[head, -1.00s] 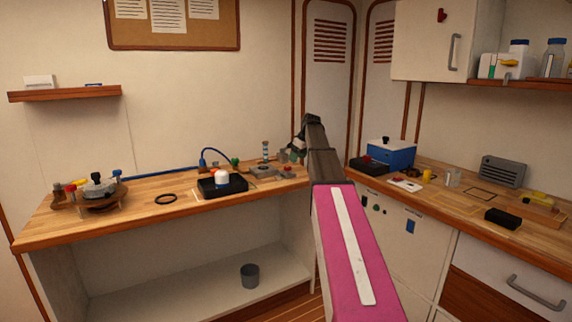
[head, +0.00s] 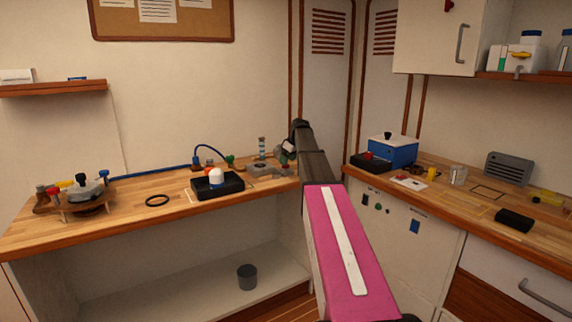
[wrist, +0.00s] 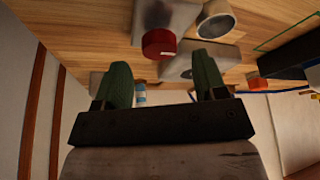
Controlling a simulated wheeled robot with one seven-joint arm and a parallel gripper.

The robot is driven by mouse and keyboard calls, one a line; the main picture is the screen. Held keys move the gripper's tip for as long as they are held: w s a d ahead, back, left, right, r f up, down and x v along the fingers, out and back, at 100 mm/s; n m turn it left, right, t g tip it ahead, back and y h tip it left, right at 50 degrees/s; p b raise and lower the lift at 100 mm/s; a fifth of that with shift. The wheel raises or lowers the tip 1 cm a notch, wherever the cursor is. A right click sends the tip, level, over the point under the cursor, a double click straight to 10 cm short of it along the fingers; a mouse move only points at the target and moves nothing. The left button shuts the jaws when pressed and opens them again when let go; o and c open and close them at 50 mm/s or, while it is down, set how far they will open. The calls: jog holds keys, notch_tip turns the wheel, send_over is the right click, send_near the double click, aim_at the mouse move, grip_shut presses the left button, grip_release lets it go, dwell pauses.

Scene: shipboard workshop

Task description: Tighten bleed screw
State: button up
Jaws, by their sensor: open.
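My gripper (wrist: 163,82) is open, with two green fingers spread apart and nothing held between them. In the wrist view, a red round cap (wrist: 160,43) on a pale grey block (wrist: 172,13) lies just beyond the fingertips. A grey plate (wrist: 188,62) is beside it. I cannot tell for sure which part is the bleed screw. In the head view, my gripper (head: 287,151) is over the right end of the left workbench (head: 130,203), by a grey metal fixture (head: 262,169) with a blue-and-white banded column (head: 262,147). My arm hides part of this area.
A black tray (head: 217,187) with a white-domed part, a black ring (head: 157,200) and a round valve assembly (head: 84,190) stand left on the bench. A blue hose (head: 150,174) runs along the back. The right counter holds a blue box (head: 394,150).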

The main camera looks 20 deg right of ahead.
jog(key=shift+x, duration=1.3)
jog(key=shift+c, duration=0.3)
jog(key=c, duration=0.9)
jog(key=shift+o, duration=0.2)
